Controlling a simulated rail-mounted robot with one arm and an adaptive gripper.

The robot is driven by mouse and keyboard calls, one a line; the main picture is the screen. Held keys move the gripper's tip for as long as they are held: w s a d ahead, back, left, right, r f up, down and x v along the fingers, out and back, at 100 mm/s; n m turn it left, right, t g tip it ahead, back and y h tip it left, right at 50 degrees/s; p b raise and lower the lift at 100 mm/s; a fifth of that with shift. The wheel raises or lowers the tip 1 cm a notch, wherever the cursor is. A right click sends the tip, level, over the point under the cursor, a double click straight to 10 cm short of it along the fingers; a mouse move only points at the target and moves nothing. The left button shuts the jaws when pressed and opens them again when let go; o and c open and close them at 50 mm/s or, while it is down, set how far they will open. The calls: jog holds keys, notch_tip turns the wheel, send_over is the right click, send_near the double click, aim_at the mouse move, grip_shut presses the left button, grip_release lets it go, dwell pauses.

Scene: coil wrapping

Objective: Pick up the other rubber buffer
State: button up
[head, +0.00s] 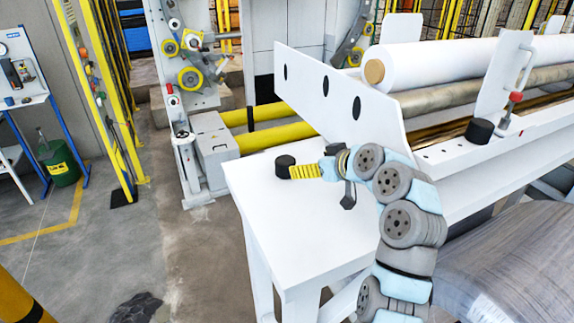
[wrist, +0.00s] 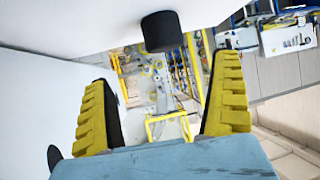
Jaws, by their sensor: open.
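One rubber buffer (head: 285,167), a short black cylinder, stands upright on the white table (head: 262,205) near its left end. In the wrist view the buffer (wrist: 162,32) shows at the upper middle, ahead of the fingertips and across the gap between them. My gripper (head: 293,172) is just right of the buffer in the head view, with its yellow fingers pointing at it. In the wrist view my gripper (wrist: 165,72) is open and empty. Whether a finger touches the buffer cannot be told. A second black rubber buffer (head: 479,131) stands on the white machine ledge to the right.
A tall white plate (head: 340,95) with dark oval holes rises behind my gripper. A white roll (head: 440,62) lies behind it. A red-tipped lever (head: 515,98) stands by the second buffer. The table top left of and in front of the near buffer is clear.

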aim_at(289, 162)
jog(key=shift+p+x, duration=0.75)
jog(key=shift+x, duration=2.45)
jog(key=shift+w+a+f+p, duration=0.15)
jog(key=shift+w+a+p, duration=0.25)
jog(key=shift+a, duration=0.05)
jog(key=shift+w+a+f+p, duration=0.2)
jog(key=shift+w+a+p, duration=0.2)
jog(key=shift+a, duration=0.1)
jog(key=shift+p+x, duration=0.35)
jog(key=shift+x, duration=1.05)
jog(key=shift+f, duration=0.1)
jog(key=c, duration=1.4)
jog(key=shift+o, duration=0.2)
